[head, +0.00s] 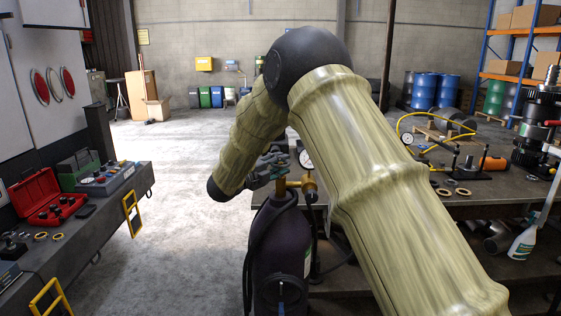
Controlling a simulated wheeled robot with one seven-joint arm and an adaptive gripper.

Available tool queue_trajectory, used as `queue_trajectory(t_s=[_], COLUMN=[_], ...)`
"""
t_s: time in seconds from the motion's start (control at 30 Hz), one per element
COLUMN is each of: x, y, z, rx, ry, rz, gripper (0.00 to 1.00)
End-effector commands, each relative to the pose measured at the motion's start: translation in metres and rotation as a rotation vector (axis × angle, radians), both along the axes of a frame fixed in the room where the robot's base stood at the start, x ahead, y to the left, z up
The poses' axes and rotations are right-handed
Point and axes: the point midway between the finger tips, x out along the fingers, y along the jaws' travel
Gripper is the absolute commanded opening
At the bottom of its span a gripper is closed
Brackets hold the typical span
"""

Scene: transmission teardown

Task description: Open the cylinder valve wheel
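A dark purple gas cylinder (280,252) stands upright in the middle foreground, with a black hose hanging around it. A brass valve body (283,188) sits on its top, with a round white-faced gauge (306,160) at its right. My arm reaches over from the right and bends down to the valve. My gripper (266,170) seems to be the small grey shape at the cylinder's top, against or beside the valve. The valve wheel cannot be told apart from it. Whether the fingers are open or shut, and whether they touch the wheel, is not clear.
A workbench (400,205) stands right of the cylinder, with a yellow hose and machine parts. A spray bottle (523,240) is at the right. A dark bench (105,215) with a red toolbox (45,197) stands at the left. The concrete floor between is clear.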

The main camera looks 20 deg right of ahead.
Motion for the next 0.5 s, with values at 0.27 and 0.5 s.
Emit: queue_trajectory(t_s=[0.27, 0.5], x=[0.0051, 0.0049], y=[-0.0066, -0.0067], z=[-0.0004, -0.0005], rx=[0.001, 0.001], ry=[0.0, 0.0], rz=[0.002, 0.002], gripper=[0.34, 0.23])
